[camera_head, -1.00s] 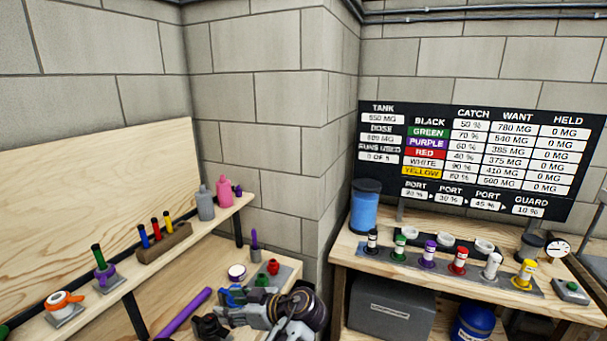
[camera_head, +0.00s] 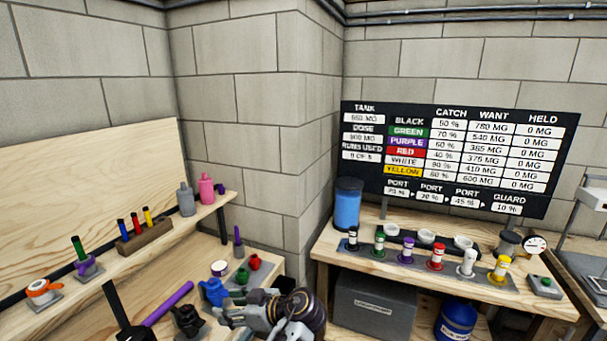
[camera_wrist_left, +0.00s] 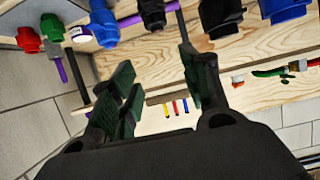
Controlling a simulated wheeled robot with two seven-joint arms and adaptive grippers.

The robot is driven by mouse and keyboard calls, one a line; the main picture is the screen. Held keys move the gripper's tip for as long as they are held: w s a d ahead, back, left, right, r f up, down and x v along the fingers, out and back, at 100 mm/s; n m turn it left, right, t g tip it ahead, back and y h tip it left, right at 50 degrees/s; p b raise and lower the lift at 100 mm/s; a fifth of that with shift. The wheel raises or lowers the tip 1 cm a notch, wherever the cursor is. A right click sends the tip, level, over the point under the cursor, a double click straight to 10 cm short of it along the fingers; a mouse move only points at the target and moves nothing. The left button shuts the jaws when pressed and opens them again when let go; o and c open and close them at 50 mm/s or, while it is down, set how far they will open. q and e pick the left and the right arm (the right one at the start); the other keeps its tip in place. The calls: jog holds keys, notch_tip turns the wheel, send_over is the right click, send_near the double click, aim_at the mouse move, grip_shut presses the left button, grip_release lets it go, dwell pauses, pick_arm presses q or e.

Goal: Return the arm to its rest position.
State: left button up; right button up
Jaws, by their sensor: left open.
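My left arm's grey links and dark wrist show at the bottom centre of the head view, with the left gripper (camera_head: 236,314) over the low wooden bench. In the left wrist view the gripper (camera_wrist_left: 158,84) has its two dark fingers spread, with nothing between them. A blue fitting (camera_head: 212,292) and a black fitting (camera_head: 188,320) stand close to it in the head view; I cannot tell whether it touches them. My right gripper is in neither view.
A purple rod (camera_head: 168,303) lies left of the arm. Green (camera_head: 241,277) and red (camera_head: 254,262) fittings stand behind it. A shelf (camera_head: 140,254) runs along the left. The right bench holds a row of coloured canisters (camera_head: 436,257) and a blue cylinder (camera_head: 347,205) below a board.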

pick_arm(q)
jog(key=s+a+f+m+g+h, duration=0.1)
jog(key=s+a+f+m+h, duration=0.3)
jog(key=s+f+m+h, duration=0.75)
jog(key=shift+s+f+m+h, duration=0.65)
jog(key=shift+s+f+m, duration=1)
jog(key=shift+s, duration=4.15)
notch_tip(320, 180, down, 33)
jog(key=s+g, duration=0.2)
jog(key=s, duration=0.1)
jog(key=s+a+f, duration=0.1)
jog(key=s+f, duration=0.8)
jog(key=s, duration=0.2)
jog(key=s+a+f+m+g, duration=0.1)
jog(key=s+a+f, duration=0.1)
jog(key=s+f, duration=0.8)
jog(key=shift+s+a+f, duration=0.25)
jog(key=shift+s+a, duration=0.05)
jog(key=shift+s, duration=0.2)
